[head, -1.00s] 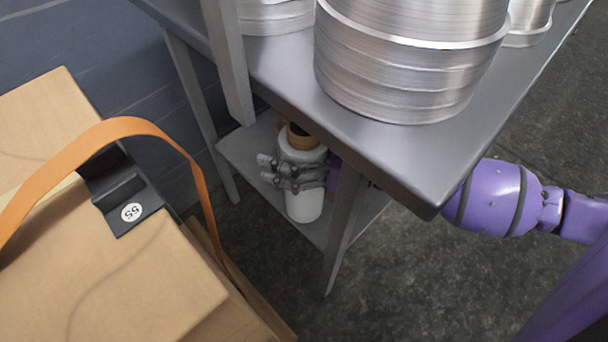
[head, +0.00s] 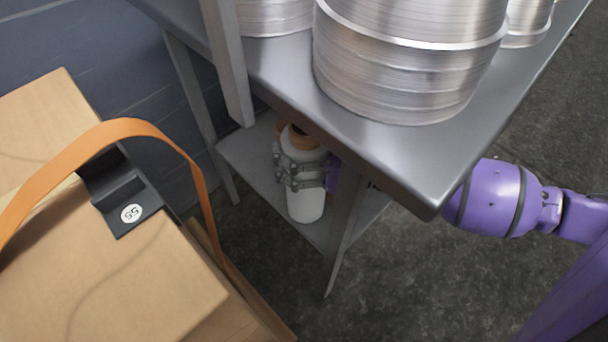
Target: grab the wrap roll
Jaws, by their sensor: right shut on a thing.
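The wrap roll (head: 306,204) is a white cylinder with a brown core at its top end. It is on the lower shelf (head: 248,165) of the metal table, under the tabletop. My right gripper (head: 287,172) is shut on the wrap roll, its grey fingers wrapped around the roll's upper part. The table's top and front leg hide part of my right arm, which reaches in from the right. My left gripper is not in view.
The metal tabletop (head: 300,85) overhangs the roll and holds stacks of metal pans (head: 400,70). A table leg (head: 343,225) stands just right of the roll. A cardboard box (head: 140,285) with an orange strap (head: 130,128) fills the lower left. Open floor (head: 430,290) lies at the lower right.

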